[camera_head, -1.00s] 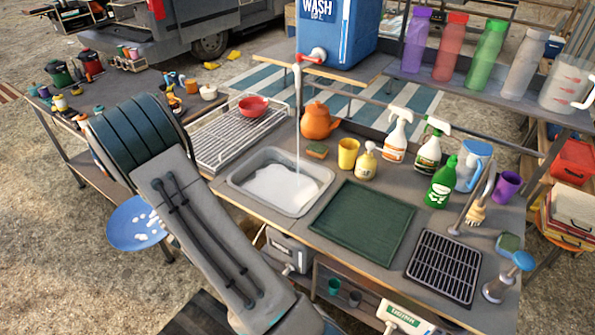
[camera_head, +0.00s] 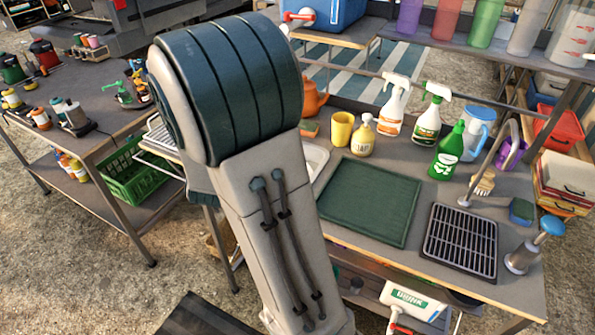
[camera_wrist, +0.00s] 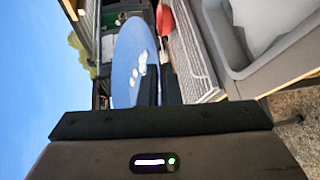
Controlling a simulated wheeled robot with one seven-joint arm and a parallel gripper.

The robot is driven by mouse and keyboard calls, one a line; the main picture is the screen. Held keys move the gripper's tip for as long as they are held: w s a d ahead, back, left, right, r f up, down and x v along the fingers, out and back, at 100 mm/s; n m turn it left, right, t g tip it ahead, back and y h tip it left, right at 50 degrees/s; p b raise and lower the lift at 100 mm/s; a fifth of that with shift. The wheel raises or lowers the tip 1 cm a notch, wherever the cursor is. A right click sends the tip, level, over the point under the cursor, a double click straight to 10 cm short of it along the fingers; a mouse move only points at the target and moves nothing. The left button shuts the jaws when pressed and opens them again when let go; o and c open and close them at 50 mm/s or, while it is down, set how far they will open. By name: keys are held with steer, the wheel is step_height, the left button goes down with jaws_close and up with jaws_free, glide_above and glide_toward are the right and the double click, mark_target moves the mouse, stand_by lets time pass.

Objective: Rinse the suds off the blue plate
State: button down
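The blue plate (camera_wrist: 127,60) shows in the wrist view with several white suds patches on its face. It stands edge-on to my gripper (camera_wrist: 158,82), whose dark fingers are shut on it near its rim. In the head view my arm hides the plate and the gripper. The grey sink (camera_head: 316,158) shows only as a sliver beside my arm there; in the wrist view the sink (camera_wrist: 237,62) lies at the upper right with white contents. The blue water container (camera_head: 345,12) with its red tap (camera_head: 299,16) is cut off at the top.
The wire rack (camera_wrist: 190,55) lies between plate and sink, with a red bowl (camera_wrist: 164,18) beyond. A green mat (camera_head: 370,200), spray bottles (camera_head: 394,105), a yellow cup (camera_head: 342,128) and a black grate (camera_head: 460,240) occupy the counter. A green crate (camera_head: 135,172) sits under the left table.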

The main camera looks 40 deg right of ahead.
steer(key=s+d+m+g+h, duration=0.8)
steer(key=s+m, duration=0.4)
steer(key=s, duration=0.3)
steer(key=shift+d+r+g+h, duration=0.3)
steer(key=shift+d+h, duration=0.3)
steer(key=shift+d, duration=0.5)
steer(key=shift+w+d+f+p, duration=0.1)
steer(key=shift+w+d+p, duration=0.05)
steer(key=shift+p, duration=0.55)
steer(key=w+d+f+b, duration=0.1)
steer(key=w+d, duration=0.1)
steer(key=w, duration=0.3)
steer(key=w+d+f+b, duration=0.1)
steer(key=w+d, duration=0.1)
steer(key=w, duration=0.3)
steer(key=shift+w+d+f, duration=0.15)
steer(key=shift+w+f, duration=0.2)
steer(key=shift+f, duration=0.05)
